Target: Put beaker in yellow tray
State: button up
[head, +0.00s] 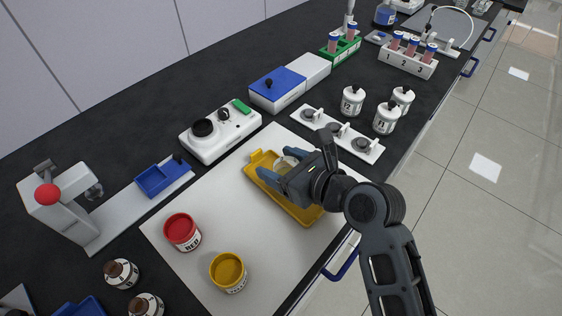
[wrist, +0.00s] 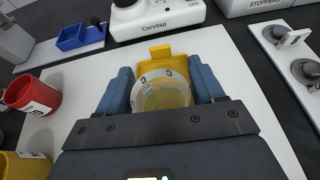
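The beaker (wrist: 163,92) is a clear glass with printed markings, seen from above between the two blue fingers of my gripper (wrist: 164,88) in the wrist view. The fingers flank it closely on both sides; whether they press on it I cannot tell. In the head view the beaker (head: 287,164) shows only in part, beside my gripper (head: 275,172). The yellow tray (head: 294,208) lies on the white mat under my gripper, which hides part of it. The tray (wrist: 162,52) shows behind and below the beaker. Contact between beaker and tray is not clear.
A red cup (head: 182,232) and a yellow cup (head: 228,272) stand on the white mat (head: 205,205) to the left. A white stopper rack (head: 337,134) lies behind the tray. A white device (head: 220,131) stands at the mat's back edge.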

jog(key=shift+o, duration=1)
jog(key=shift+r, duration=0.15)
jog(key=v, duration=1.2)
jog(key=shift+r, duration=0.1)
